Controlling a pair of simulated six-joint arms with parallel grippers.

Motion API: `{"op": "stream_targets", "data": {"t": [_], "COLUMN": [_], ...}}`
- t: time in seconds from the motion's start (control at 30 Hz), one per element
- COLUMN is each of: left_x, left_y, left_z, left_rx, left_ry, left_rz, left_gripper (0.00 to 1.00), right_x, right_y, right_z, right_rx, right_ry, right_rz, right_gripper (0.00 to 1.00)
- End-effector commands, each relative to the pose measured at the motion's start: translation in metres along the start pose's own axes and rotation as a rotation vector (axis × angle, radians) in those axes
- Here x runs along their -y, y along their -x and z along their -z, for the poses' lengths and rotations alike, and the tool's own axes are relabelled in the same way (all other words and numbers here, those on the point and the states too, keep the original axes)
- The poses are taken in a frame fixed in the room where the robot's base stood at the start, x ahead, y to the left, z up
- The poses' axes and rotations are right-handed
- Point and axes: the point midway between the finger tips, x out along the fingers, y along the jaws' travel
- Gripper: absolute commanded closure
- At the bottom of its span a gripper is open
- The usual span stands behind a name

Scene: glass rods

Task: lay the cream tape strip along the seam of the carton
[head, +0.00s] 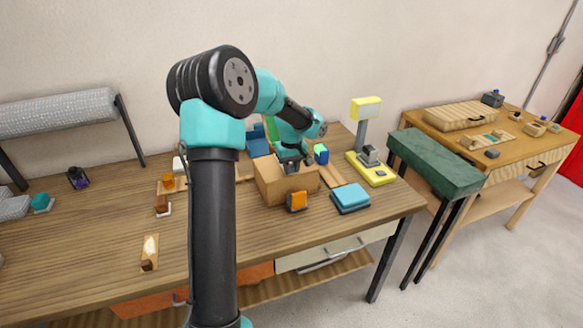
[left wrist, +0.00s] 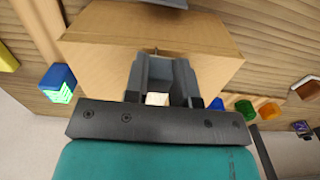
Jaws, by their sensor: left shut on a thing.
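The brown carton (head: 270,184) stands on the wooden table, and its top also fills the upper middle of the left wrist view (left wrist: 100,60). My left gripper (head: 291,166) is over the carton's top, pointing down. In the left wrist view its dark fingers (left wrist: 160,85) are close together over the carton. A small pale cream patch, seemingly the cream tape strip (left wrist: 157,99), shows between them. Most of the strip is hidden by the fingers, and I cannot tell whether it touches the carton. My right gripper is not in view.
An orange block (head: 297,201) stands close in front of the carton, with a blue stack (head: 350,197) to its right. A yellow device with a post (head: 372,168) is farther right. A green-topped bench (head: 435,160) stands beyond the table.

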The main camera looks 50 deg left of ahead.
Motion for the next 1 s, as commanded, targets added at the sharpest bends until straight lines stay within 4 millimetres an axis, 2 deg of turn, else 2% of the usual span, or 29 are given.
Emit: {"op": "stream_targets", "data": {"t": [0.13,0.17,0.4,0.77,1.0], "left_x": [0.000,0.000,0.000,0.000,-0.001], "left_y": [-0.003,-0.003,-0.003,0.001,0.029], "left_z": [0.000,0.000,0.000,0.000,0.000], "left_rx": [0.000,0.000,0.000,-0.001,-0.003], "left_ry": [0.000,0.000,0.000,0.000,0.000], "left_rz": [0.000,0.000,0.000,-0.001,-0.003], "left_gripper": [0.97,0.74,0.51,0.50,0.50], "right_x": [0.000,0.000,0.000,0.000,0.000], "right_y": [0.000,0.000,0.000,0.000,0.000], "right_z": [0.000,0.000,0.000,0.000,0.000], "right_rx": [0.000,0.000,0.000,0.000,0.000], "right_ry": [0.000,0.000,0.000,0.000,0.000], "right_rz": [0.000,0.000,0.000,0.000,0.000], "right_gripper": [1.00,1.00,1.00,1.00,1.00]}}
